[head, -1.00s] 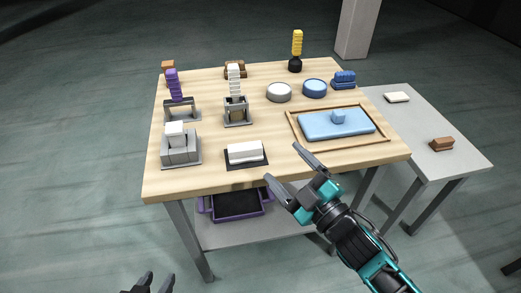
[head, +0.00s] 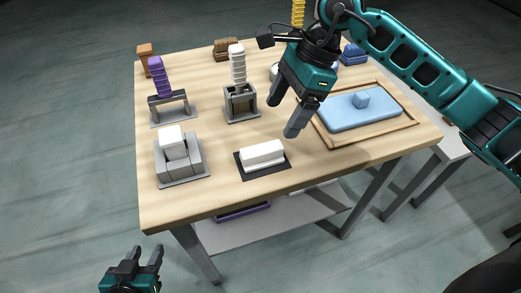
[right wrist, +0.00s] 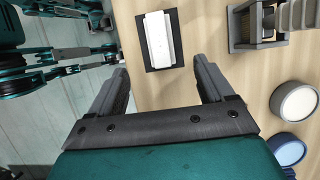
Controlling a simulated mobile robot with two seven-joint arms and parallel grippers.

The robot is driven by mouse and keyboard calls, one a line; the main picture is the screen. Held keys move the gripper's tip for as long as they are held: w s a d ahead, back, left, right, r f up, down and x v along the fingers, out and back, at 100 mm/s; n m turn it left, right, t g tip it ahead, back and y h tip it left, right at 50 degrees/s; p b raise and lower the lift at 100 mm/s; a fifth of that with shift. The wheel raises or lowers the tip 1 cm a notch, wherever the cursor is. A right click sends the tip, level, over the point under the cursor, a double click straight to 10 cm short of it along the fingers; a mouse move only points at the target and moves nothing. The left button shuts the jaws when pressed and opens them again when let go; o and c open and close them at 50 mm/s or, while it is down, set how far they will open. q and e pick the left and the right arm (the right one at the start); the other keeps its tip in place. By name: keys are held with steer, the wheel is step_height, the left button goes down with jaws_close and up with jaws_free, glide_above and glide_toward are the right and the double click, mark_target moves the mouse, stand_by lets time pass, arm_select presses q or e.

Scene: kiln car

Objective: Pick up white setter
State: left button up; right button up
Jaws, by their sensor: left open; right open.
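A white setter (head: 262,154), a long white block, lies on a dark mat (head: 275,169) near the front edge of the wooden table. In the right wrist view the white setter (right wrist: 159,38) is ahead of and between the lines of the fingers. My right gripper (head: 286,110) is open and empty above the table, behind and to the right of the setter in the head view, apart from it. My left gripper (head: 145,256) is open and empty, low in front of the table's front left.
A grey block stand with a white cube (head: 172,140) stands left of the setter. A stand with a ribbed white piece (head: 238,65) is behind it. A blue slab (head: 352,112) lies in a wooden tray (head: 404,122) to the right. Bare wood surrounds the mat.

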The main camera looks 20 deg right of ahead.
mark_target(263, 148)
steer(key=x, duration=1.1)
steer(key=shift+s+a, duration=0.1)
steer(key=shift+a, duration=0.15)
steer(key=c, duration=1.2)
